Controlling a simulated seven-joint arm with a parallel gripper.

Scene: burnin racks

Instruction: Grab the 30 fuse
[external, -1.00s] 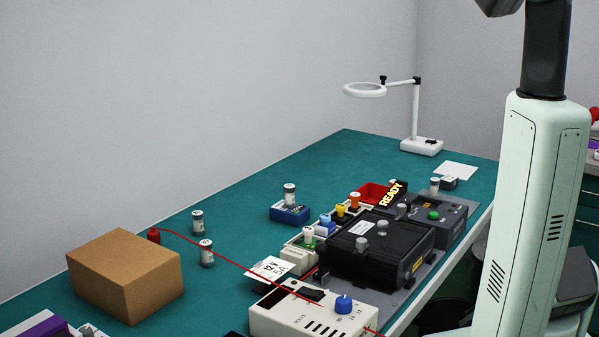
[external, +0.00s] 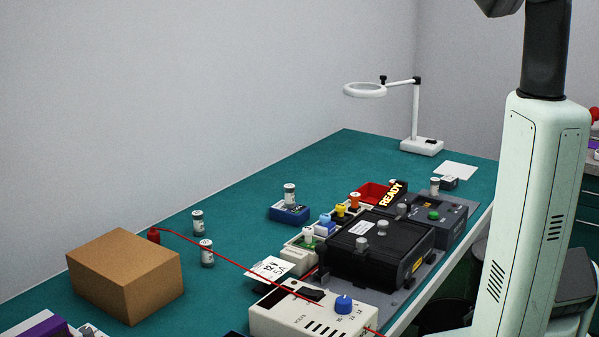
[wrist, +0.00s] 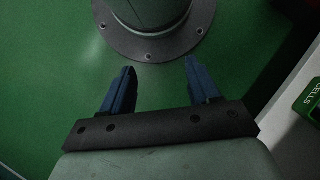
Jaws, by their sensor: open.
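A row of small coloured fuse-like pieces stands in a pale holder (external: 300,243) beside the black box: an orange one (external: 355,201), a yellow one (external: 341,210), a blue one (external: 325,221) and one with green and white parts (external: 308,236). Their numbers are too small to read, so I cannot tell which is the 30 fuse. My gripper (wrist: 158,76) shows only in the wrist view, open and empty, with two dark blue fingers apart. It is over a green surface, and no fuse is in that view.
A black box (external: 375,240) with a READY sign stands right of the holder. A beige power unit (external: 290,315) is in front, with a red cable (external: 215,255) across the table. A cardboard box (external: 125,275) and several small cylinders are left. The far table is clearer, near a lamp (external: 415,110).

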